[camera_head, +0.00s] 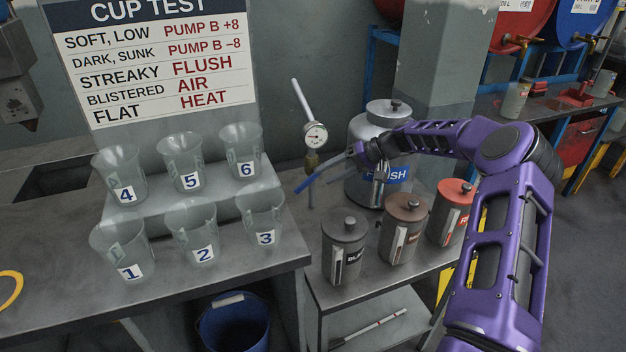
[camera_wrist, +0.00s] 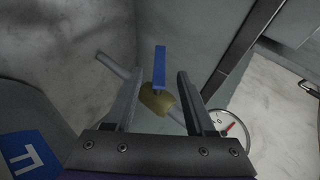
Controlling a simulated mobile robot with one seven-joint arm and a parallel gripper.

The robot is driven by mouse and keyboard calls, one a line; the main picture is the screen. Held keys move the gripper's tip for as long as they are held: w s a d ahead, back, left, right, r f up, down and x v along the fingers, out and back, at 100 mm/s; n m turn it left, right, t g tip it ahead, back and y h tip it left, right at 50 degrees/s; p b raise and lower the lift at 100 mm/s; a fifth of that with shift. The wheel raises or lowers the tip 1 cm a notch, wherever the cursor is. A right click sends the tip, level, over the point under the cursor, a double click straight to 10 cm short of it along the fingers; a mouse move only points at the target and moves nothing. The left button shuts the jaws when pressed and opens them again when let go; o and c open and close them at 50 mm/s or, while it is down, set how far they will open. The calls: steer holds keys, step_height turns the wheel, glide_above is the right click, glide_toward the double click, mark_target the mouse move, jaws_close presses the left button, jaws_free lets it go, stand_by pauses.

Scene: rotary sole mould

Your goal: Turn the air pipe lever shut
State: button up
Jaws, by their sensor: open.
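The air pipe lever (camera_wrist: 160,62) is a blue bar on a brass valve (camera_wrist: 157,100) in the wrist view. The lever also shows in the head view (camera_head: 304,183), as a blue strip by the brass valve (camera_head: 312,160), below a round gauge (camera_head: 316,135). The pale pipe (camera_head: 302,99) rises above the gauge. My gripper (camera_wrist: 160,73) is open, with one finger on each side of the lever and visible gaps between. I cannot tell how deep the lever sits between the fingers. In the head view my gripper (camera_head: 340,165) is partly hidden by my wrist.
A metal FLUSH canister (camera_head: 365,130) stands close behind my wrist. Black (camera_head: 343,250), brown (camera_head: 405,230) and red-lidded (camera_head: 452,207) canisters stand below my arm. Several numbered cups (camera_head: 190,232) stand on the left bench. A wall (camera_head: 315,45) is behind the pipe.

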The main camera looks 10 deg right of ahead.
steer(key=v, duration=1)
steer(key=shift+p, duration=0.35)
